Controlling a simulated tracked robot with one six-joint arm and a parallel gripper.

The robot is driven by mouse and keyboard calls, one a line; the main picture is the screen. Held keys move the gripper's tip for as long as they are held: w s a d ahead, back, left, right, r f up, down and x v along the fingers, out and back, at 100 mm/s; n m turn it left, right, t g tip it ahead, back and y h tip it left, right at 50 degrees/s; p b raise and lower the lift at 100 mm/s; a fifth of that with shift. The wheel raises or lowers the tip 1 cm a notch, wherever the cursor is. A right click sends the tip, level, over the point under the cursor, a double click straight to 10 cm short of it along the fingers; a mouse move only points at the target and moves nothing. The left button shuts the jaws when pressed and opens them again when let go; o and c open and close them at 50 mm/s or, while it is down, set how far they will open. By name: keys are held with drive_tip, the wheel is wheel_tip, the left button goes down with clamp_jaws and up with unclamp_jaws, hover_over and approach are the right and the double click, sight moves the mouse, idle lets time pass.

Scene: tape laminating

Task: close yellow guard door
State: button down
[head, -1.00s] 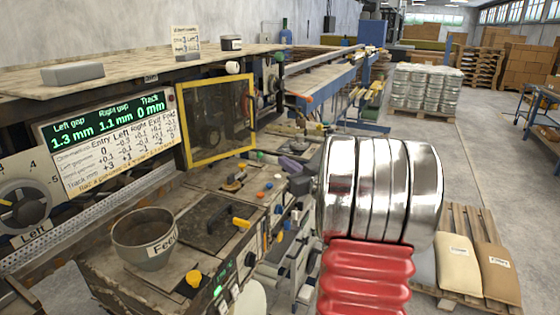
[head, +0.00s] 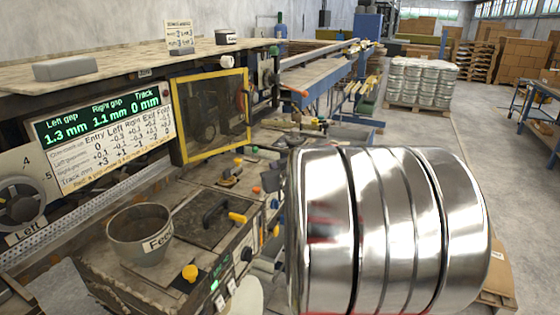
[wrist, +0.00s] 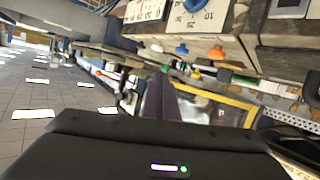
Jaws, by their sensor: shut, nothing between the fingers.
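The yellow guard door (head: 247,112) is a yellow-framed see-through panel right of the green display in the head view. Dark machine parts show through it. I cannot tell how far it is swung. In the wrist view, part of its yellow frame (wrist: 238,104) shows just right of my gripper (wrist: 162,80). My gripper has purple fingers and is shut and empty. It looks apart from the frame, but the wrist view is blurred there. In the head view my shiny arm link hides most of the gripper.
A grey feed bowl (head: 140,240) stands at the front left of the machine. A grey block (head: 68,69) lies on the upper shelf. Wrapped stacked goods (head: 420,83) stand on the open floor behind.

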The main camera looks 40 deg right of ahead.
drive_tip(key=s+a+f+g+y, duration=0.1)
drive_tip(key=s+a+f+g, duration=0.2)
drive_tip(key=s+a, duration=0.3)
drive_tip(key=s+a+f+g+y, duration=0.1)
drive_tip(key=s+a+f+g, duration=0.2)
drive_tip(key=a, duration=0.5)
drive_tip(key=s+a+n+y, duration=0.1)
drive_tip(key=s+a, duration=0.3)
drive_tip(key=a, duration=0.4)
drive_tip(key=s+a+n+y, duration=0.2)
drive_tip(key=s+a, duration=0.2)
drive_tip(key=a, duration=0.5)
drive_tip(key=s+a+n+g+y, duration=0.1)
drive_tip(key=s+a+y, duration=0.1)
drive_tip(key=s+a, duration=0.3)
drive_tip(key=a+r, duration=0.1)
drive_tip(key=a, duration=0.3)
